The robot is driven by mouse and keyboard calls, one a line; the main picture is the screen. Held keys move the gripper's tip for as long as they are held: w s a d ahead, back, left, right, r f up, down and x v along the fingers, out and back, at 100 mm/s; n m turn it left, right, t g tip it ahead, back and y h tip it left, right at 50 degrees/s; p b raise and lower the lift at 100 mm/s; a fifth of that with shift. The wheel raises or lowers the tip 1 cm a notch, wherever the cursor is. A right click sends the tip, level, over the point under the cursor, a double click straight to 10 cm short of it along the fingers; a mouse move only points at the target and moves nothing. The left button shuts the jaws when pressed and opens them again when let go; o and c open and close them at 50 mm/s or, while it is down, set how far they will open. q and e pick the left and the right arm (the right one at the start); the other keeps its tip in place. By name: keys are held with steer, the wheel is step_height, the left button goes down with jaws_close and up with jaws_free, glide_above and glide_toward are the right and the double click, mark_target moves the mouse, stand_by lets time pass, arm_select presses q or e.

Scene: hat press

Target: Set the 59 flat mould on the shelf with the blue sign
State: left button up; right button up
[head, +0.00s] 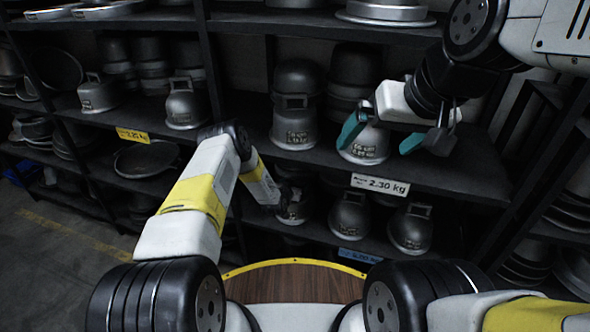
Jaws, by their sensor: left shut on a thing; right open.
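My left gripper (283,197) reaches down between the shelves, shut on a grey metal mould (294,212) at the lower shelf, left of two other moulds. The mould is partly hidden by my gripper, and its label is too small to read. A blue sign (357,257) is on the front edge of this lower shelf (322,243). My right gripper (374,147) is open, its teal fingertips apart on either side of a labelled grey mould (366,150) on the shelf above. I cannot tell which mould is the 59 flat one.
Two handled moulds (350,215) (411,228) stand on the lower shelf to the right. Stacked moulds (294,120) stand on the middle shelf, above a white 2.30 kg sign (380,184). A yellow sign (133,135) marks the left bay. My wood-topped base is below.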

arm_select(q)
steer(key=shift+w+r, duration=0.1)
steer(key=o, duration=2.1)
steer(key=shift+f, duration=0.2)
steer(key=shift+r, duration=0.1)
steer(key=shift+s+r, duration=0.1)
steer(key=shift+s, duration=0.15)
steer(key=v, duration=1.1)
steer(key=shift+s+a+r, duration=0.15)
steer(key=shift+s+r, duration=0.05)
steer(key=shift+s, duration=0.1)
